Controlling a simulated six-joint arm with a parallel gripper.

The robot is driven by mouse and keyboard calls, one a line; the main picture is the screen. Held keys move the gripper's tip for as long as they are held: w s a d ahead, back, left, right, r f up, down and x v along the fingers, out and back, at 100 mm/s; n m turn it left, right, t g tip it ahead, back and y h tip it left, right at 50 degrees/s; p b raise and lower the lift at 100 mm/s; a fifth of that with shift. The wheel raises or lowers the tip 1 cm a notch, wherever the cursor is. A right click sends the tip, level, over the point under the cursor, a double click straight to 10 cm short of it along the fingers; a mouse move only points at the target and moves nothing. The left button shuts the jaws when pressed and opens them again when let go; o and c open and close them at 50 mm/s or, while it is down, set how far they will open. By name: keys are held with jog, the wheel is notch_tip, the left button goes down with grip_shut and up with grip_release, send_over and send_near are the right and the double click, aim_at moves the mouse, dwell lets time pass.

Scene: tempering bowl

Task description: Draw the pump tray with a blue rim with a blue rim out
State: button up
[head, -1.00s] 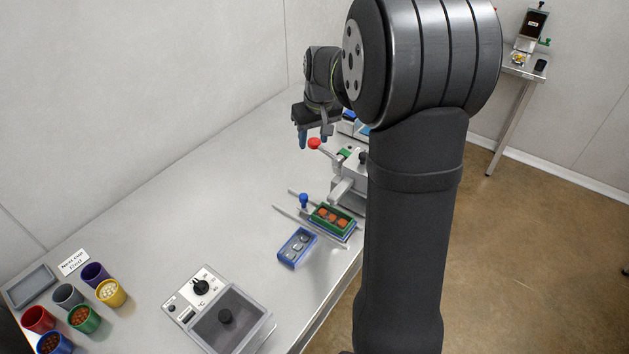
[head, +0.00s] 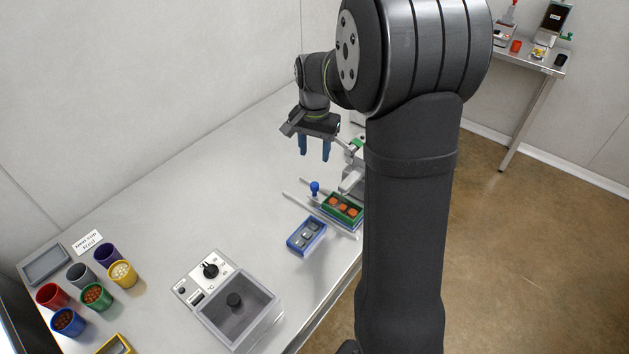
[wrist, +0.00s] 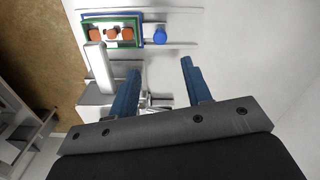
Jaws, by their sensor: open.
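A tray with a blue rim (head: 330,219) sits between two rails beside the press; it also shows in the wrist view (wrist: 84,18). A green-rimmed mould (head: 343,208) with three orange-brown pieces lies on it. A blue knob (head: 314,187) stands at the tray's left end; it shows in the wrist view (wrist: 160,36). A second blue-rimmed tray (head: 306,236) with grey pieces lies in front of the rails. I cannot tell which tray the task names. My gripper (head: 314,152) is open and empty, fingers down, above the table behind the blue knob, apart from it.
The press (head: 353,178) stands just right of my gripper. A grey bowl unit with a dial (head: 237,302) and several coloured cups (head: 97,296) stand at the front left. The table's left middle is clear.

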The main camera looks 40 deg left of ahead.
aim_at(314, 184)
notch_tip(314, 184, down, 12)
jog(key=shift+r, duration=0.1)
jog(key=shift+c, duration=0.3)
grip_shut()
jog(key=shift+a, duration=0.1)
